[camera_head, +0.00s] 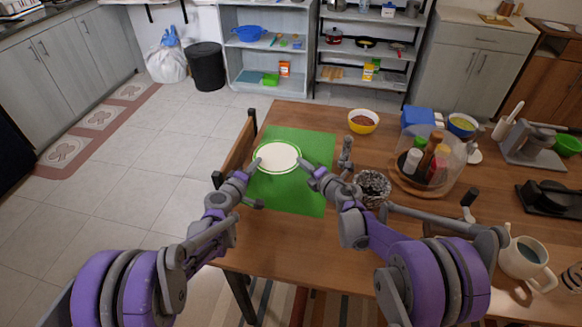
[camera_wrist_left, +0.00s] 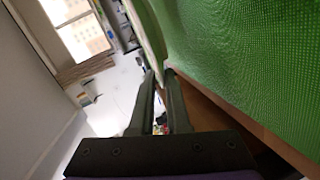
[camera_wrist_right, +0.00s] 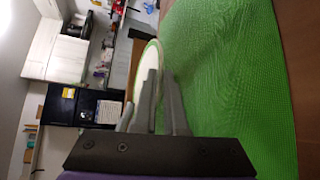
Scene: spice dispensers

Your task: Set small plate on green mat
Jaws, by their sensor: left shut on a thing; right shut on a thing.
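The small plate (camera_head: 278,156), white with a green rim, is over the far left part of the green mat (camera_head: 295,195). My left gripper (camera_head: 257,163) is shut on its left edge and my right gripper (camera_head: 302,163) on its right edge. The plate looks roughly level. In the right wrist view, the plate (camera_wrist_right: 147,58) shows beside the fingers, with a finger between it and the mat (camera_wrist_right: 225,60). The left wrist view shows the plate (camera_wrist_left: 148,30) nearly edge-on, close to the mat (camera_wrist_left: 240,50). The exact gap is hard to tell.
A yellow bowl (camera_head: 363,121) stands right of the mat. A clear-covered spice carousel (camera_head: 425,160) and a dark patterned bowl (camera_head: 372,187) stand further right. A chair (camera_head: 236,150) is at the table's left edge. The near part of the mat is clear.

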